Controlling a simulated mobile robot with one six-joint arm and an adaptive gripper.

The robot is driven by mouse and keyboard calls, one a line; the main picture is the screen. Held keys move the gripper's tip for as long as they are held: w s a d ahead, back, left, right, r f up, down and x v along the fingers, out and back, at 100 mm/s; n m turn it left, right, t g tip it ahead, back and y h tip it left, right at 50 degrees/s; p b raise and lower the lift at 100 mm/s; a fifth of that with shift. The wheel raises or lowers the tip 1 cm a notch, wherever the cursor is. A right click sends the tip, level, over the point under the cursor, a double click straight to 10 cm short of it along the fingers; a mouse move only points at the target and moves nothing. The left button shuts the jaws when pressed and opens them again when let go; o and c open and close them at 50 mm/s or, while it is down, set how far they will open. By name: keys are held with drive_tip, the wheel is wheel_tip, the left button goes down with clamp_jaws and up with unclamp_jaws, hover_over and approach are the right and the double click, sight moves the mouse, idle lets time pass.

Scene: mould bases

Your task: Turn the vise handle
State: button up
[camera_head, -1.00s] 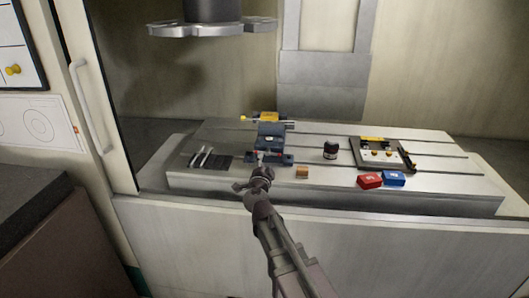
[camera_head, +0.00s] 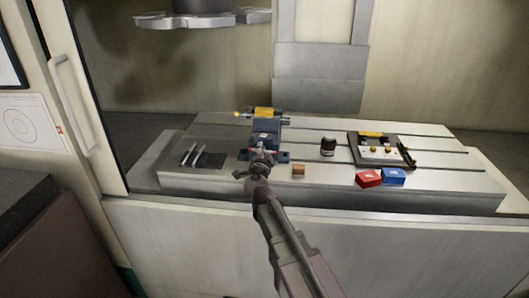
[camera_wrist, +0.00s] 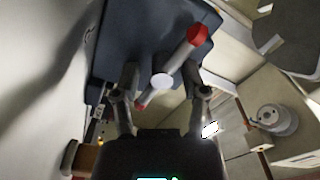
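The blue vise (camera_head: 266,134) stands on the machine table left of its middle, with a yellow part on top. It also fills the upper middle of the wrist view (camera_wrist: 140,35). Its handle (camera_wrist: 178,62) is a grey bar with a round hub (camera_wrist: 162,81) and a red knob (camera_wrist: 198,35) at the upper end. The bar lies slanted in the wrist view. My gripper (camera_wrist: 162,75) is open, with one finger on each side of the hub. Gaps show between fingers and hub; contact cannot be told. In the head view my gripper (camera_head: 260,158) hides the handle.
The slotted table (camera_head: 210,180) also holds a small wooden block (camera_head: 298,171), a dark jar (camera_head: 328,146), a red box (camera_head: 368,179), a blue box (camera_head: 393,176) and a plate with yellow parts (camera_head: 380,153). Slim tools (camera_head: 194,156) lie left. A spindle disc (camera_head: 203,19) hangs above.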

drive_tip(key=shift+a, duration=0.1)
clamp_jaws()
drive_tip(key=shift+s+a, duration=0.1)
idle(0.9)
drive_tip(key=shift+o, duration=1.6)
unclamp_jaws()
drive_tip(key=shift+s, duration=0.1)
drive_tip(key=shift+s+a, duration=0.15)
drive_tip(key=shift+s, duration=2.8)
drive_tip(key=shift+s+a, duration=0.1)
drive_tip(key=shift+s, duration=2.85)
